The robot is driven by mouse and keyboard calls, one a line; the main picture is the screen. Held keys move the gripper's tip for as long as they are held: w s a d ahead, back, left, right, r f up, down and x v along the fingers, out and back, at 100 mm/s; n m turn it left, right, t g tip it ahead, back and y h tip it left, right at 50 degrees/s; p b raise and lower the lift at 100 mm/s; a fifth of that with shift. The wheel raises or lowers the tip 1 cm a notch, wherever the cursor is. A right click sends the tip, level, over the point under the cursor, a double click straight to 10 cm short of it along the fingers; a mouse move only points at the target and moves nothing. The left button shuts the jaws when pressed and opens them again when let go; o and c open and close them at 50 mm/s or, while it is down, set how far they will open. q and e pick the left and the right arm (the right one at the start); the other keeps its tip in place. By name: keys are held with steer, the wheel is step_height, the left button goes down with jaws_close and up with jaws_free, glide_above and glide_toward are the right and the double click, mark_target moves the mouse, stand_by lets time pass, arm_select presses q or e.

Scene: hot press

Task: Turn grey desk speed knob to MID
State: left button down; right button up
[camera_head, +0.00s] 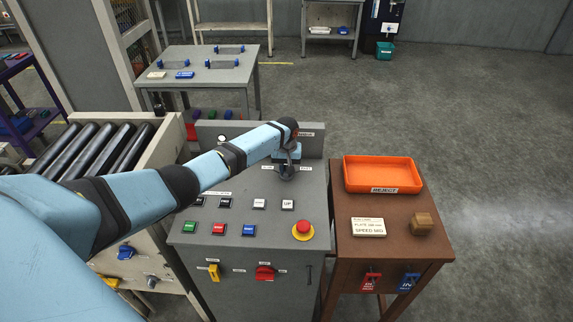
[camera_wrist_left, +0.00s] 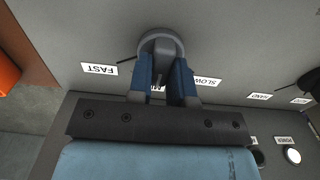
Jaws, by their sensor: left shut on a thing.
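The grey desk (camera_head: 222,180) stands in the middle of the head view. My left gripper (camera_head: 288,166) reaches down over its upper right part, onto the speed knob. In the left wrist view the round grey knob (camera_wrist_left: 161,44) sits between the blue fingers of my left gripper (camera_wrist_left: 162,70), which is shut on it. A FAST label (camera_wrist_left: 99,69) is left of the knob and a SLOW label (camera_wrist_left: 207,81) is right of it. A MID label (camera_wrist_left: 157,88) shows partly between the fingers. The knob's pointer direction is hard to tell. My right gripper is not in view.
A red stop button (camera_head: 303,230) and several push buttons are on the desk nearer me. A brown side table (camera_head: 345,258) at the right carries an orange REJECT tray (camera_head: 383,159), a "SPEED MID" card (camera_head: 368,227) and a brown block (camera_head: 421,223). A roller conveyor (camera_head: 92,150) is at the left.

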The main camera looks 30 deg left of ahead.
arm_select(q)
steer(key=shift+w+r, duration=0.1)
stand_by(0.3)
steer(key=c, duration=1)
jaws_free()
steer(key=shift+c, duration=0.2)
steer(key=shift+r, duration=0.1)
step_height(320, 180, up, 14)
steer(key=shift+f+b, duration=0.2)
steer(key=shift+b, duration=0.2)
steer(key=shift+f, duration=0.1)
